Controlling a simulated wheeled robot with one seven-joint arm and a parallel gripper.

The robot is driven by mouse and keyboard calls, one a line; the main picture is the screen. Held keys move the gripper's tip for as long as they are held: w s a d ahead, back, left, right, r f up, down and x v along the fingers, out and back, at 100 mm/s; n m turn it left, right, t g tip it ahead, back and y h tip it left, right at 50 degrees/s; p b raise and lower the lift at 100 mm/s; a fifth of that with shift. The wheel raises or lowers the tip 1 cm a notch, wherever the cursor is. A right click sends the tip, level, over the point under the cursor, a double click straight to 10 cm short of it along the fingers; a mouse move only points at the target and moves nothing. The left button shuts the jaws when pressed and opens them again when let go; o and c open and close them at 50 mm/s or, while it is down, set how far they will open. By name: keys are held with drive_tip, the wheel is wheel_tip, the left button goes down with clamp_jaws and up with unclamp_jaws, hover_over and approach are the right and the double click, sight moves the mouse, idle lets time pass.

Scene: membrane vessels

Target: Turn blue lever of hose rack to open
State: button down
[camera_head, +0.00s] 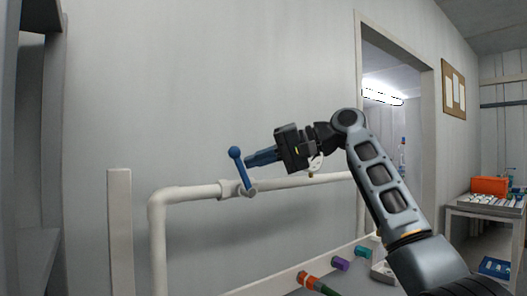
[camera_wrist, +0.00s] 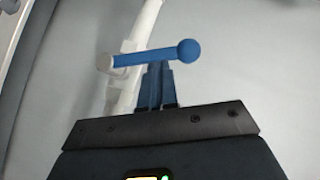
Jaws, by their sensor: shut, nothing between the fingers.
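The blue lever (camera_head: 240,170) with a round ball end stands on a white valve on the white pipe of the hose rack (camera_head: 190,194). In the head view it points up and tilts slightly left. In the wrist view the lever (camera_wrist: 150,56) runs across the picture, its ball on the right and the white valve at its left end. My gripper (camera_head: 250,160) has blue fingers, shut and empty. Their tips (camera_wrist: 155,68) are right at the side of the lever's shaft. I cannot tell whether they touch it.
A doorway (camera_head: 395,100) opens behind my arm. Below the pipe are coloured hose fittings, red (camera_head: 307,280), purple (camera_head: 341,264) and teal (camera_head: 363,252). A table (camera_head: 484,209) with an orange box (camera_head: 490,186) stands far right. The wall left of the lever is clear.

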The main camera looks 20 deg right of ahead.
sight(241, 164)
drive_tip(key=a+n+h+p, duration=0.1)
drive_tip(key=s+a+n+h+p, duration=0.1)
drive_tip(key=h, duration=0.1)
drive_tip(key=a+n+h+p, duration=0.1)
drive_tip(key=a+h, duration=0.1)
drive_tip(key=shift+s+f+p, duration=0.15)
drive_tip(key=shift+f+p, duration=0.15)
drive_tip(key=shift+f, duration=0.05)
drive_tip(key=shift+s+a+f+n+t+h+p, duration=0.15)
drive_tip(key=shift+a+f+n+t+h+p, duration=0.1)
drive_tip(key=shift+a+f+n+h, duration=0.4)
drive_tip(key=shift+s+a+f+n+t+h+p, duration=0.1)
drive_tip(key=shift+s+a+f+n+t+h, duration=0.2)
drive_tip(key=shift+h, duration=0.65)
drive_tip(key=shift+a+f+n+t+h+p, duration=0.2)
drive_tip(key=shift+a+f+n+h, duration=0.2)
drive_tip(key=shift+f+h, duration=0.35)
drive_tip(key=shift+r, duration=0.1)
